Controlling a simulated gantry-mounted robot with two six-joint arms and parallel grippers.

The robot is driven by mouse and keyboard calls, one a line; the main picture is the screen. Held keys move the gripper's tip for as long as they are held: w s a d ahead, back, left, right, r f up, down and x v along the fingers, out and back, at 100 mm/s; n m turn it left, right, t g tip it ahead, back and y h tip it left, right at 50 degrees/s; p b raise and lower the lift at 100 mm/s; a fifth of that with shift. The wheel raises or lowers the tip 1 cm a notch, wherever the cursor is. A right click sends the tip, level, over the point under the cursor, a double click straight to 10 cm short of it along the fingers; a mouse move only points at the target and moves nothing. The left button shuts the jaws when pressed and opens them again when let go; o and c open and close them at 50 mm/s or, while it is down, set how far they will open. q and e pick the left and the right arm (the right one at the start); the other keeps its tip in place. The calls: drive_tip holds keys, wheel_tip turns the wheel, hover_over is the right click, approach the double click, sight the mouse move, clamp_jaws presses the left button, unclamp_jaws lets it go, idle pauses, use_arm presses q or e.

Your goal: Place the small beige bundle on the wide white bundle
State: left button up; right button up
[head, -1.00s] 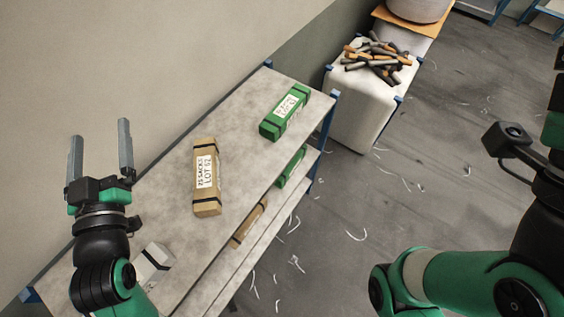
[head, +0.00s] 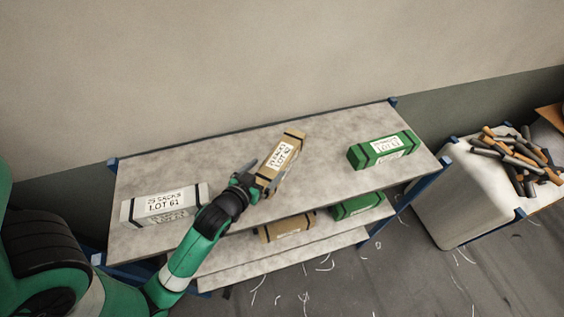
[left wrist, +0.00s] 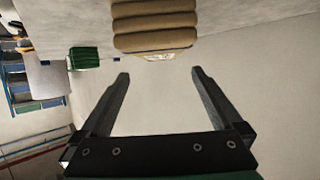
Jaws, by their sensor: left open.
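A beige bundle (head: 284,152) with dark straps and a white label lies on the top shelf, near its middle. It also shows in the left wrist view (left wrist: 154,26), just beyond the fingertips. A wide white bundle (head: 160,205) with dark straps and a label reading LOT 61 lies on the top shelf at the left. My left gripper (head: 249,181) is at the near end of the beige bundle. In the left wrist view, its two fingers (left wrist: 160,73) are apart with nothing between them. My right gripper is out of view.
A green bundle (head: 382,150) lies at the right of the top shelf (head: 215,160). Another beige bundle (head: 286,228) and a green one (head: 357,206) lie on the shelf below. A pale bin (head: 452,205) with loose rods stands at right. Bare shelf separates the top bundles.

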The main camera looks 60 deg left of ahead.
sight(279, 157)
use_arm(q)
drive_tip(key=x, duration=0.4)
drive_tip(key=shift+w+a, duration=0.25)
drive_tip(key=shift+w, duration=0.05)
drive_tip(key=shift+f+x, duration=0.2)
drive_tip(key=shift+x, duration=1.2)
drive_tip(key=shift+f+x, duration=0.2)
drive_tip(key=shift+x, duration=1.2)
drive_tip(key=shift+s+r, duration=0.15)
clamp_jaws()
drive_tip(key=shift+r, duration=0.1)
